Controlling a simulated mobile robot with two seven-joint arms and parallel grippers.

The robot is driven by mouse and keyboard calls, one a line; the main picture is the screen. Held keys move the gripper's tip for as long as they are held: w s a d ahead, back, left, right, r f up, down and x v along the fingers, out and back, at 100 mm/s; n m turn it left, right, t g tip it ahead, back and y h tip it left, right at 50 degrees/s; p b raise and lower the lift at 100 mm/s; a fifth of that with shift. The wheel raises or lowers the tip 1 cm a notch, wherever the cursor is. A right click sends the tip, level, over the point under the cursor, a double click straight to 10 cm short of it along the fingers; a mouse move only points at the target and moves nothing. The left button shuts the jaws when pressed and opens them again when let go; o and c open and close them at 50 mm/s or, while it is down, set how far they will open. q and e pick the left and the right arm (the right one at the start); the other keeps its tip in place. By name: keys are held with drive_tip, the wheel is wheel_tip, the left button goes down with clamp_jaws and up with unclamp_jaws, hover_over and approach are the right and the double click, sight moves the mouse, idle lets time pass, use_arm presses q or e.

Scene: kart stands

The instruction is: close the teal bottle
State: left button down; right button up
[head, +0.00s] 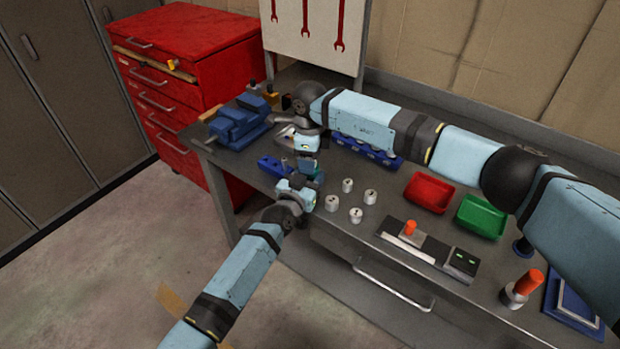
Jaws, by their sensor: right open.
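The teal bottle (318,178) is small and mostly hidden between my two grippers near the left part of the workbench; only a bit of teal shows. My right gripper (306,162) comes down from above and behind, with its fingers just over the bottle; it is open. My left gripper (308,184) reaches in from the front edge of the bench, beside the bottle and below the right gripper. Its fingers are too small and covered to tell whether they are shut on the bottle. I cannot make out the cap or whether the bottle stands on the bench.
A blue holder (272,167) lies just left of the grippers, and a blue vise (238,124) sits at the bench corner. Several white cylinders (348,185) stand to the right.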

drive_tip(key=c, duration=0.9)
drive_tip(key=shift+c, duration=0.2)
drive_tip(key=o, duration=1.1)
drive_tip(key=shift+r, duration=0.15)
wheel_tip(320, 180, up, 12)
drive_tip(key=shift+f, duration=0.1)
use_arm(q)
drive_tip(key=shift+c, duration=2.2)
unclamp_jaws()
